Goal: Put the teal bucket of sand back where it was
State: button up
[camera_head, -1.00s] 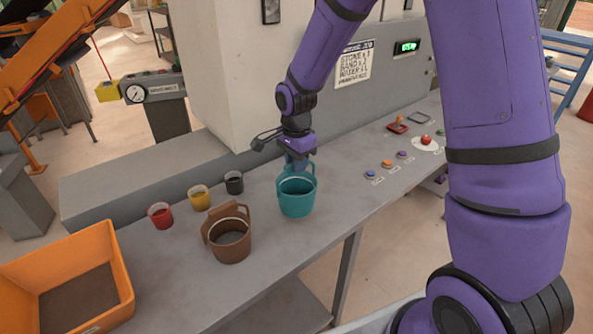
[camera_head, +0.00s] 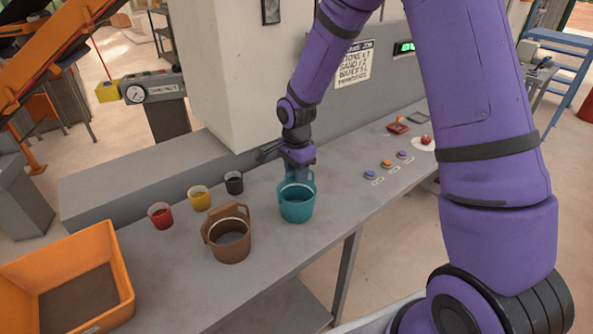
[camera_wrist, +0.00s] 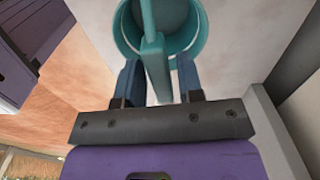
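The teal bucket (camera_head: 296,207) stands upright on the grey bench, right of the brown bucket. Its raised handle side faces my gripper. In the wrist view the bucket (camera_wrist: 197,45) is at the top, and its handle strip reaches down between my two fingers. My gripper (camera_wrist: 160,82) is open around this handle, with a gap visible on each side. In the head view my gripper (camera_head: 296,172) is at the bucket's far rim, its fingers partly hidden. What lies inside the bucket is unclear.
A brown bucket (camera_head: 231,251) stands to the left. Red (camera_head: 161,217), yellow (camera_head: 200,200) and black (camera_head: 234,184) cups stand behind it. An orange bin (camera_head: 118,268) is at lower left. Buttons (camera_head: 387,163) lie to the right. The bench (camera_head: 335,205) right of the teal bucket is clear.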

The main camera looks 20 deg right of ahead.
jog(key=shift+o, duration=0.4)
jog(key=shift+r, duration=0.1)
jog(key=s+d+r+n+t, duration=0.1)
jog(key=s+r+n, duration=0.15)
jog(key=r, duration=0.75)
jog(key=s+d+r+n, duration=0.1)
jog(key=s+r, duration=0.3)
jog(key=r, duration=0.7)
jog(key=s+d+r+n+t, duration=0.1)
jog(key=s+r+n, duration=0.2)
jog(key=s, duration=0.4)
jog(key=s+d+r+n+t, duration=0.2)
jog(key=s+r+n, duration=0.1)
jog(key=s, duration=0.5)
jog(key=s+d+r+n+t, duration=0.1)
jog(key=s+d+r+n, duration=0.1)
jog(key=s+n, duration=0.3)
jog(key=s+r, duration=0.1)
jog(key=s, duration=0.2)
jog(key=shift+w+a, duration=0.1)
